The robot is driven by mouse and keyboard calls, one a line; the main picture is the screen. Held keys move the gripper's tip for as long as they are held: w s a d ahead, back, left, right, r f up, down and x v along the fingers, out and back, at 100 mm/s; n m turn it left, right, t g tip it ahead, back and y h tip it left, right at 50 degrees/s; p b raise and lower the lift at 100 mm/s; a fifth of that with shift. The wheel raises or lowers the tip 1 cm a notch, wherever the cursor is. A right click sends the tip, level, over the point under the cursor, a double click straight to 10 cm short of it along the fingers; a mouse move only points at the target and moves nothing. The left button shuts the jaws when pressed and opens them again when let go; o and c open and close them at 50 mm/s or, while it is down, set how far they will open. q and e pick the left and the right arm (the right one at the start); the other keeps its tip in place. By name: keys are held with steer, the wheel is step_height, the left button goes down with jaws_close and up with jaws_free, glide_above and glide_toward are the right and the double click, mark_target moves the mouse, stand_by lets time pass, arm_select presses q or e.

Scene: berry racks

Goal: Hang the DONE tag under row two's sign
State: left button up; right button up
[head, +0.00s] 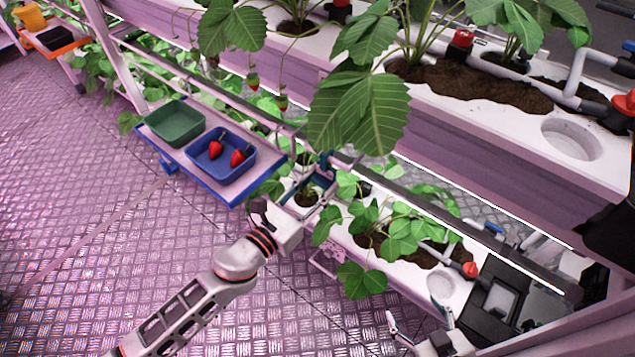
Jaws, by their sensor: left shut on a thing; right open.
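My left gripper (300,206) reaches in from the bottom left to the lower planter, just right of the blue-edged shelf. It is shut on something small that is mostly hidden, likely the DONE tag. A dark teal piece (326,164) shows just beyond it, by the rail. I cannot tell whether this is part of the tag, and I can read no lettering. A pale patterned piece (326,262) shows on the lower planter's front, below the gripper; I cannot tell whether it is row two's sign. My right gripper (420,328) is open and empty at the bottom edge.
A shelf (180,163) carries a green tray (174,122) and a blue tray (219,152) with two strawberries. Large leaves (360,112) hang from the upper planter (470,125). Leafy plants (400,228) fill the lower planter. The metal floor at left is clear.

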arm_select(q)
steer(key=shift+r, duration=0.1)
steer(key=o, duration=1.1)
steer(key=v, duration=1.2)
